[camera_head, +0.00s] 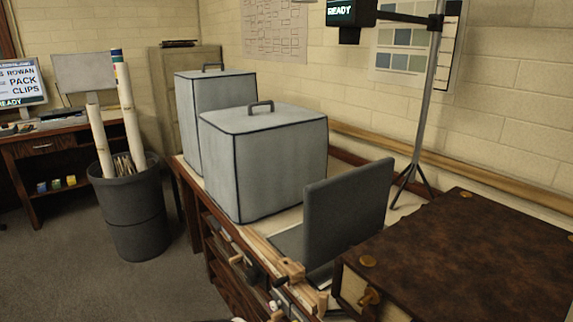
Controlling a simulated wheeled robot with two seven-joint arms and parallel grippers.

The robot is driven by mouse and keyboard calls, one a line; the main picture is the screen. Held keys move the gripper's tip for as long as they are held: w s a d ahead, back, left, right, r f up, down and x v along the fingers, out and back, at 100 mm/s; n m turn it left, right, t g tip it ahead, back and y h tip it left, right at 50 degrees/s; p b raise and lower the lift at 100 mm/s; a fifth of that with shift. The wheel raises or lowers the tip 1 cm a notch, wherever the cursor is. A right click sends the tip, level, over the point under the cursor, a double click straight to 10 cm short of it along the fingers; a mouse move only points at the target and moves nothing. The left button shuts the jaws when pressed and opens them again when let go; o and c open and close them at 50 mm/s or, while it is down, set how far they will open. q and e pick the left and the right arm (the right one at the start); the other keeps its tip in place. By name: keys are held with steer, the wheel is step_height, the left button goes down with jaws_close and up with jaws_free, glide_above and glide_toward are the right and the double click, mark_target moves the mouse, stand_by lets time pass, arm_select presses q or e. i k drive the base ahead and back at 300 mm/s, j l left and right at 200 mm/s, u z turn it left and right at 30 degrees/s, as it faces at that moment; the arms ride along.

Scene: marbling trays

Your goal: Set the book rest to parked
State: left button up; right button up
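A dark grey upright panel (345,215) stands on the bench at the centre right, joined to a flat grey base (290,243). It may be the book rest, but it could also be an open laptop; I cannot tell which. A large brown leather-like book or case (465,255) with brass-coloured studs and a clasp lies at the lower right, cut off by the frame. Neither of my grippers is in view.
Two grey covered boxes with top handles, one nearer (280,160) and one behind (215,95), fill the bench's left part. A tripod stand (415,150) rises behind the panel. A dark bin (130,205) with rolls stands on the floor, left. Open floor lies lower left.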

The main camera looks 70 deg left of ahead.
mark_target(343, 210)
steer(key=u, duration=1.7)
